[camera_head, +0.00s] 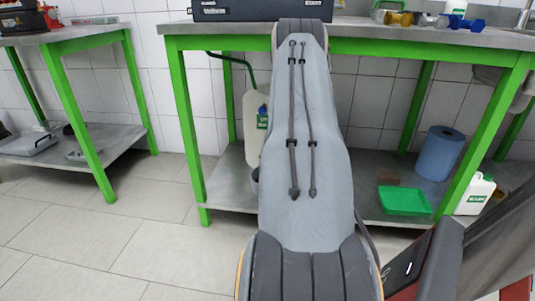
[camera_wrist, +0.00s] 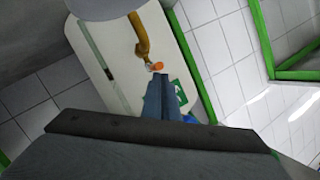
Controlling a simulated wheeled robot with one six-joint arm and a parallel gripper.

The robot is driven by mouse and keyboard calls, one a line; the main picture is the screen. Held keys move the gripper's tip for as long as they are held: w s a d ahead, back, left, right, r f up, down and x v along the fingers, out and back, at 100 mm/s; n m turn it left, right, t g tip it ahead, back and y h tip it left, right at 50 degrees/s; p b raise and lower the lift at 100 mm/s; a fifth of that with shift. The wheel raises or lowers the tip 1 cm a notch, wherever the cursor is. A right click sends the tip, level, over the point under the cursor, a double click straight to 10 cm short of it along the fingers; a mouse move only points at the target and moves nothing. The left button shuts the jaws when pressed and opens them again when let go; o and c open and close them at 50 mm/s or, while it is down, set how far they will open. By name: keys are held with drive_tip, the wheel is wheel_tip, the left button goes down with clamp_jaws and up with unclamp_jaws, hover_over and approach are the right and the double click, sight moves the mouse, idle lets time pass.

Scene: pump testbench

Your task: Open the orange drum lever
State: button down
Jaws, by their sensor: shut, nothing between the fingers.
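A white drum (camera_wrist: 112,65) fills the middle of the wrist view, with a green label (camera_wrist: 181,93) near its edge. The small orange lever (camera_wrist: 157,66) is on the drum's face, close to the end of a yellow-brown curved pipe or handle (camera_wrist: 140,35). My gripper (camera_wrist: 160,78) is shut and empty, its fingertips just below the lever in the picture; I cannot tell if they touch it. In the head view the white drum (camera_head: 251,130) stands at the left of the middle bench, partly hidden by my arm, and its orange lever cannot be seen.
A green-legged bench (camera_head: 188,120) stands ahead, with a black case (camera_head: 235,11) on top. Another bench (camera_head: 75,95) is at left. The tiled floor (camera_head: 100,245) between is clear.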

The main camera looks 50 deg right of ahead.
drive_tip(key=s+a+r+p, duration=0.5)
drive_tip(key=s+a+p, duration=0.1)
drive_tip(key=s, duration=0.2)
drive_tip(key=shift+a+r, duration=0.15)
drive_tip(key=shift+a, duration=0.05)
